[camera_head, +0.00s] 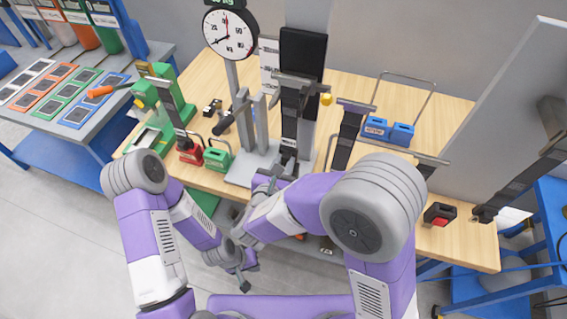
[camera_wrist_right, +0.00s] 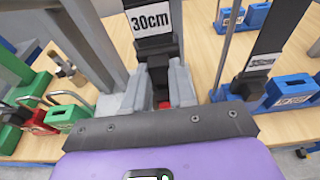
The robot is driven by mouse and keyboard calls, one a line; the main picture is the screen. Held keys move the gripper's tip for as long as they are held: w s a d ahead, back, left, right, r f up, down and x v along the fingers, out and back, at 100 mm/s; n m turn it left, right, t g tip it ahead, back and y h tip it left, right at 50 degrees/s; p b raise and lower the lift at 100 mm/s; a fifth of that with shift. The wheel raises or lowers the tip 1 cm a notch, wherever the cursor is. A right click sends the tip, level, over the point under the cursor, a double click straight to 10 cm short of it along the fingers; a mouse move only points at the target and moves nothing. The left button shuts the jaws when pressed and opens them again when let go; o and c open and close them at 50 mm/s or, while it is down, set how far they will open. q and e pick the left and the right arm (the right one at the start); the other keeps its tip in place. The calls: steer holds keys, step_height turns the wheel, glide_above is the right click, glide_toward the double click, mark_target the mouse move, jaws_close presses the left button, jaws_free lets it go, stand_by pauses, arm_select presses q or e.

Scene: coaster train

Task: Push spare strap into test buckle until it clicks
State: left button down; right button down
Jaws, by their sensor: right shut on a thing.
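A black strap (camera_head: 290,108) hangs in front of the dark upright panel, beside the dial stand. In the right wrist view its white label reads 30cm (camera_wrist_right: 151,20), and its black lower end (camera_wrist_right: 158,75) is between the grey fingers. My right gripper (camera_wrist_right: 157,88) is shut on that end; in the head view the gripper (camera_head: 284,165) is partly hidden by my arm. A small red part (camera_wrist_right: 163,105) shows just below the strap end; it may belong to the test buckle, mostly hidden by the gripper body. My left gripper (camera_head: 243,278) hangs low, off the table's front, its jaw opening unclear.
A round dial (camera_head: 229,35) stands on a post with a grey base plate (camera_head: 238,178). A black buckle with red button (camera_head: 440,213) sits at the table's right front.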

steer(key=shift+f+b, duration=1.35)
steer(key=shift+f, duration=0.2)
steer(key=c, duration=0.8)
jaws_free()
steer(key=shift+c, duration=0.2)
steer(key=v, duration=0.7)
steer(key=shift+s+p, duration=0.25)
steer(key=shift+p, duration=0.15)
